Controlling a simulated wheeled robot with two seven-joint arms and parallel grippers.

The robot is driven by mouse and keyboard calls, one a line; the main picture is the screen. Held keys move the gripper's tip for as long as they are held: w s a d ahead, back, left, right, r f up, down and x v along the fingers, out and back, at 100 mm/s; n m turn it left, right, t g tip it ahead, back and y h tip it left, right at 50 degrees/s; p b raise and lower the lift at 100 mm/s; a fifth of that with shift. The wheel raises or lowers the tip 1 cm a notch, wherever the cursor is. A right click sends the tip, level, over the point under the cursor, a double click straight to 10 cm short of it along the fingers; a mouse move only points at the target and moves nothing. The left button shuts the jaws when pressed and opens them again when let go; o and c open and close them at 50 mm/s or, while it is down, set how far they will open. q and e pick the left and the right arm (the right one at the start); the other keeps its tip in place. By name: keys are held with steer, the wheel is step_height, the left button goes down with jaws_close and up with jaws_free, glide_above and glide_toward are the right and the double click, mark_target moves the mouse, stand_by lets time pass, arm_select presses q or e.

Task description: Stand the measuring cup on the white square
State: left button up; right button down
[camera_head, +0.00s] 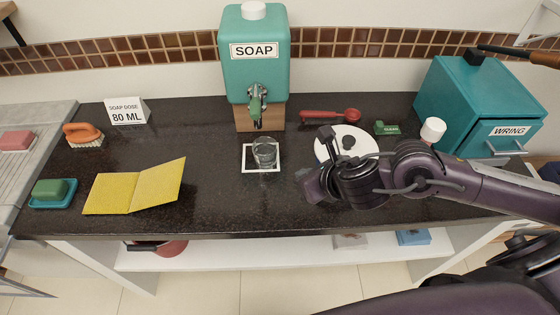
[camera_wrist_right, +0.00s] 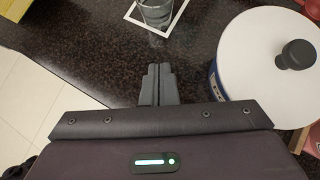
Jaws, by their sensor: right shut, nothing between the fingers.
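The clear measuring cup (camera_head: 265,153) stands upright on the white square (camera_head: 247,166), below the soap dispenser's tap. In the right wrist view the cup (camera_wrist_right: 156,12) shows at the top, with part of the white square (camera_wrist_right: 143,22) around it. My right gripper (camera_head: 312,188) is to the right of the cup, apart from it. Its fingers (camera_wrist_right: 158,70) are shut together and empty. My left gripper is not in view.
The teal soap dispenser (camera_head: 254,50) stands behind the cup. A pot with a white lid (camera_head: 328,142) is close beside my right gripper. A yellow folded cloth (camera_head: 135,188) lies left. A red spoon (camera_head: 330,114) and teal wringer box (camera_head: 480,100) are at the right.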

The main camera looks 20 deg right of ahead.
mark_target(273, 154)
steer(key=x, duration=0.9)
steer(key=shift+a, duration=0.1)
steer(key=shift+w+a+r+p, duration=0.15)
steer(key=shift+w+p, duration=0.15)
steer(key=shift+w, duration=0.3)
steer(key=shift+w+a+r+p, duration=0.15)
steer(key=shift+w+p, duration=0.15)
steer(key=shift+w, duration=0.25)
steer(key=shift+w+a+f, duration=0.1)
steer(key=shift+w, duration=0.3)
steer(key=shift+w+a+f, duration=0.1)
steer(key=shift+w+f, duration=0.05)
steer(key=shift+w, duration=0.25)
steer(key=shift+w+a+b, duration=0.2)
steer(key=shift+w+a, duration=0.05)
steer(key=shift+w, duration=0.5)
steer(key=shift+w+a+b, duration=0.15)
steer(key=shift+w+a, duration=0.05)
steer(key=shift+w, duration=0.55)
steer(key=shift+s, duration=0.1)
steer(key=shift+d, duration=0.1)
